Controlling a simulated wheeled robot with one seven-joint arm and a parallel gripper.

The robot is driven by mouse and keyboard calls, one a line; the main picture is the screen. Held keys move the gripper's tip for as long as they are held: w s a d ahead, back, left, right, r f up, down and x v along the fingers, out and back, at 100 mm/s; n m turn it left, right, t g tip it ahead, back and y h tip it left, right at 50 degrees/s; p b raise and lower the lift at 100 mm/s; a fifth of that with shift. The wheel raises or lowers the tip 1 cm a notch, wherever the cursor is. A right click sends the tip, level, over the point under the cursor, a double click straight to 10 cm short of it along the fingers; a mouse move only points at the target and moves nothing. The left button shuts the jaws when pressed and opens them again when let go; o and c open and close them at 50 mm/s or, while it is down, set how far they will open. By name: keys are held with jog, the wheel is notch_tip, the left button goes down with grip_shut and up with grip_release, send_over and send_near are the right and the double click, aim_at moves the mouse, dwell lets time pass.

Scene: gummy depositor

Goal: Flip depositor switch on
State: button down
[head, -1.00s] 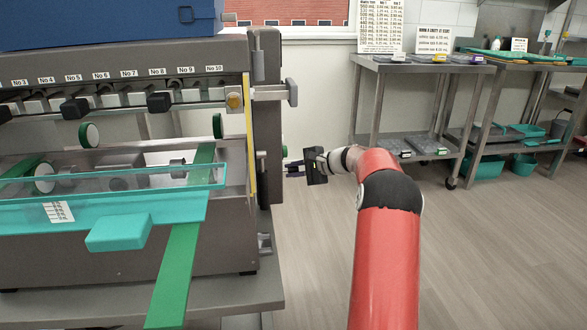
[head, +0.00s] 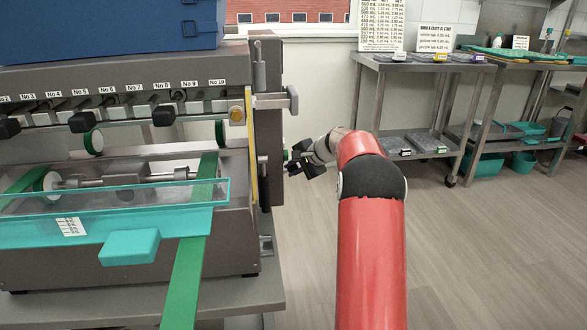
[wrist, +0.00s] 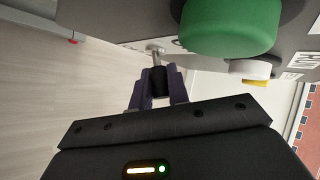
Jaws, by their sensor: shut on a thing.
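The grey depositor (head: 120,280) fills the left of the head view. On its right side panel, the wrist view shows a small metal toggle switch (wrist: 157,57) with a black sleeve on its end. My gripper (wrist: 158,90) has its two dark purple fingers closed around that sleeve. In the head view, my gripper (head: 296,165) is at the machine's right side. The switch is too small to make out there. Whether the switch is on or off cannot be told.
A large round green button (wrist: 230,25) and a white knob (wrist: 250,68) are close beside the switch. A teal tray (head: 110,215) and a green strip (head: 187,275) are at the machine's front. A steel table (head: 425,66) stands behind. The floor (head: 480,260) to the right is clear.

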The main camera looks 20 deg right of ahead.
jog(key=c, duration=1.6)
grip_release()
jog(key=shift+a, duration=0.1)
jog(key=v, duration=0.7)
jog(key=shift+s+r, duration=0.2)
jog(key=shift+s, duration=0.1)
